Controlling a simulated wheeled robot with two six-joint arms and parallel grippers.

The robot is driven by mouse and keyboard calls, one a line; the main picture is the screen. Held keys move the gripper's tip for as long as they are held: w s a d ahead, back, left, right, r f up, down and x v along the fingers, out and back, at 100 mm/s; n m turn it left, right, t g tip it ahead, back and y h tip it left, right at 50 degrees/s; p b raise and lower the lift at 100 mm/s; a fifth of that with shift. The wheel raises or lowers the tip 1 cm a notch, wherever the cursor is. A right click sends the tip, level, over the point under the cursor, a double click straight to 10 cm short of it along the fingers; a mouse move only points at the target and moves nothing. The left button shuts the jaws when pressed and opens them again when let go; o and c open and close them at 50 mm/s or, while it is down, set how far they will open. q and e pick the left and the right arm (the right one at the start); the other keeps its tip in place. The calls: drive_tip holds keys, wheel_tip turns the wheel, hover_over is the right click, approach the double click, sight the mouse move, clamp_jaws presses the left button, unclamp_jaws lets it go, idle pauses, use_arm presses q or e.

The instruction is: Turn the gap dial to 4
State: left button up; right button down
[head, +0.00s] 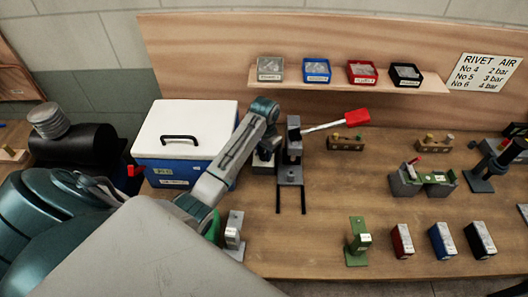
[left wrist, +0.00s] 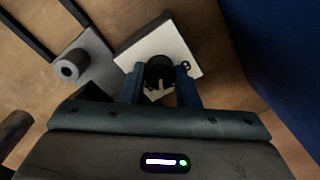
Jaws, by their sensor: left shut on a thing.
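The gap dial is a dark round knob (left wrist: 160,70) on a white-topped box (left wrist: 187,50) in the left wrist view. My left gripper (left wrist: 160,88) is shut on this knob, with one blue finger on each side. A pale pointer mark shows on the knob, but I cannot read a number. In the head view the box (head: 262,165) stands just left of the lever press (head: 292,150), and my left gripper (head: 266,148) is largely hidden by my own arm. My right gripper is not in view.
The press has a red-handled lever (head: 345,117) and two dark rails (head: 291,200). A blue and white cooler (head: 185,130) stands close on the left. A green stand (head: 357,243) and several coloured boxes are at the front right. A shelf (head: 345,84) holds small trays.

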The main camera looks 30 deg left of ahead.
use_arm(q)
drive_tip(key=m, duration=0.5)
drive_tip(key=shift+r+m, duration=0.1)
drive_tip(key=shift+m, duration=0.2)
drive_tip(key=shift+w+a, duration=0.1)
idle(0.4)
drive_tip(key=o, duration=1)
drive_tip(key=shift+c, duration=0.2)
